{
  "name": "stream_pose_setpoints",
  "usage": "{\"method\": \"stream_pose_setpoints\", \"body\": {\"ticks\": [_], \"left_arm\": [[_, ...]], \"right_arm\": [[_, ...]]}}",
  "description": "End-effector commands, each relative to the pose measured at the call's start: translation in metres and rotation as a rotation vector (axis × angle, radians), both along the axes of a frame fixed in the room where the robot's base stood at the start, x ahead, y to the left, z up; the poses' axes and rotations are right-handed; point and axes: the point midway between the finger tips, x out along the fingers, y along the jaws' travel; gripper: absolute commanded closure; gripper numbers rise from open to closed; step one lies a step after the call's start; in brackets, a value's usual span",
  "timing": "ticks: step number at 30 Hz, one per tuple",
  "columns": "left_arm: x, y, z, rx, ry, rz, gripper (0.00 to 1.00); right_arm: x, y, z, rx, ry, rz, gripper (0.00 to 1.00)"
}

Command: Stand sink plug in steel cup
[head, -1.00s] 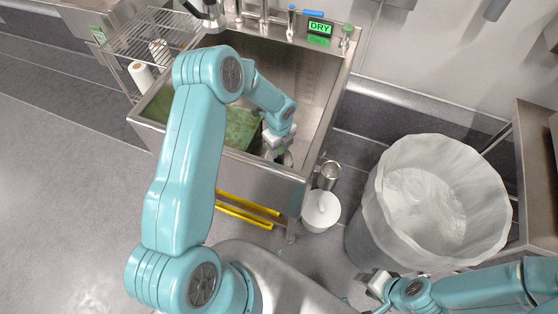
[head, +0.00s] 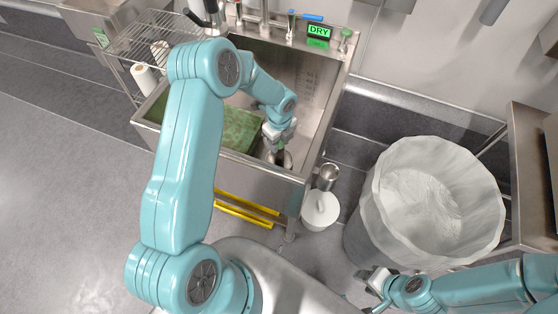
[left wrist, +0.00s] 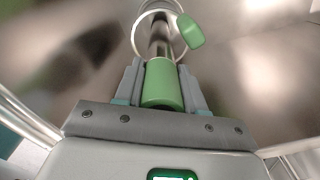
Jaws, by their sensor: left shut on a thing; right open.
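My left gripper (head: 279,148) is inside the sink near its front right corner, pointing down. In the left wrist view it is shut on the green cylindrical grip (left wrist: 162,84) of what looks like the sink plug. A metal rod runs on from the grip, with a thin pale ring and a green tag (left wrist: 190,32) by it. A round steel cup-like opening (head: 286,160) shows just below the gripper; I cannot tell whether the plug is in it. Another steel cup (head: 327,176) stands outside the sink's right side. My right gripper (head: 376,286) is open and empty at the bottom.
The steel sink (head: 250,172) has a green mat or board (head: 238,130) at its left. A lit DRY sign (head: 319,31) is on its back ledge. A white lidded pot (head: 320,211) and a large lined bin (head: 375,225) stand to the right. A wire rack (head: 145,38) is at left.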

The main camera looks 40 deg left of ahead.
Motion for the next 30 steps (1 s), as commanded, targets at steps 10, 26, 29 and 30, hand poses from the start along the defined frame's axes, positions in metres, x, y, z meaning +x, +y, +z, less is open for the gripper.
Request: {"method": "stream_pose_setpoints", "body": {"ticks": [10,26,29,30], "left_arm": [[0.001,0.0,0.043,0.0,-0.002,-0.001,1.0],[0.001,0.0,0.102,0.0,-0.002,-0.001,1.0],[0.0,0.0,0.113,0.001,-0.001,-0.001,1.0],[0.0,0.0,0.117,0.001,-0.001,-0.001,1.0]], "right_arm": [[0.0,0.0,0.03,0.0,0.0,0.0,0.57],[0.0,0.0,0.068,0.0,0.0,0.0,0.57],[0.0,0.0,0.075,0.0,0.0,0.0,0.57],[0.0,0.0,0.078,0.0,0.0,0.0,0.57]]}}
